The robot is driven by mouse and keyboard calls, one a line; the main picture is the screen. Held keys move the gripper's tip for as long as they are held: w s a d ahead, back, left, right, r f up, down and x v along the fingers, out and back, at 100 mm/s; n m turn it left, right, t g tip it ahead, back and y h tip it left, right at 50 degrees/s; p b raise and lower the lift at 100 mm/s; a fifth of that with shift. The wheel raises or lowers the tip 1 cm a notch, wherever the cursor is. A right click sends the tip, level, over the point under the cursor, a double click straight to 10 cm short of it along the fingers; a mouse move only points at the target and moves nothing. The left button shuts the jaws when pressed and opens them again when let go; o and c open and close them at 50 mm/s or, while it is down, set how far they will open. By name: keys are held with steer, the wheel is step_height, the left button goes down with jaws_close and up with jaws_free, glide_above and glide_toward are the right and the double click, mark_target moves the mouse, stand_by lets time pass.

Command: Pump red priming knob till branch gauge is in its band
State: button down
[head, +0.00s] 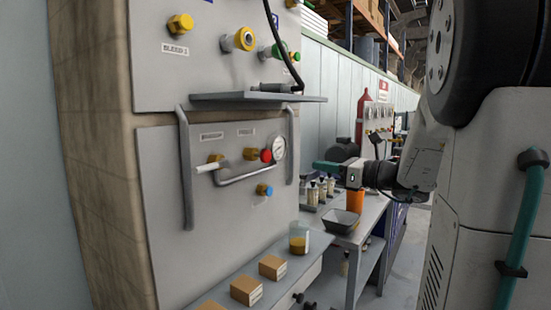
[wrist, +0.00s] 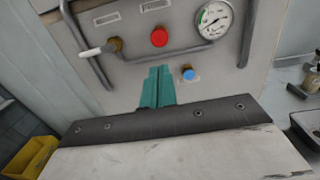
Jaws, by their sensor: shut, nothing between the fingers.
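The red priming knob (wrist: 159,37) sticks out of the grey panel, above my gripper's fingertips in the wrist view. It also shows small in the head view (head: 266,156). The round white branch gauge (wrist: 213,19) is up and right of the knob; its needle and band are too small to read surely. It shows in the head view (head: 279,148) too. My gripper (wrist: 158,72) has its teal fingers shut together with nothing between them, pointing at the panel below the knob. In the head view my gripper (head: 318,165) is right of the panel, apart from the knob.
A blue knob (wrist: 188,73) sits right of my fingertips. A white-handled lever (wrist: 92,51) and a bent pipe (head: 250,174) are beside the knob. Two vertical grab bars (head: 185,170) flank the panel. Below, a ledge holds cardboard boxes (head: 246,290) and a beaker (head: 299,240).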

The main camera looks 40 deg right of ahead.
mark_target(268, 157)
steer(key=x, duration=1.4)
steer(key=shift+x, duration=1.4)
steer(key=shift+r, duration=0.1)
steer(key=shift+s, duration=0.3)
steer(key=v, duration=1.3)
steer(key=shift+s+d, duration=0.2)
steer(key=shift+d, duration=0.05)
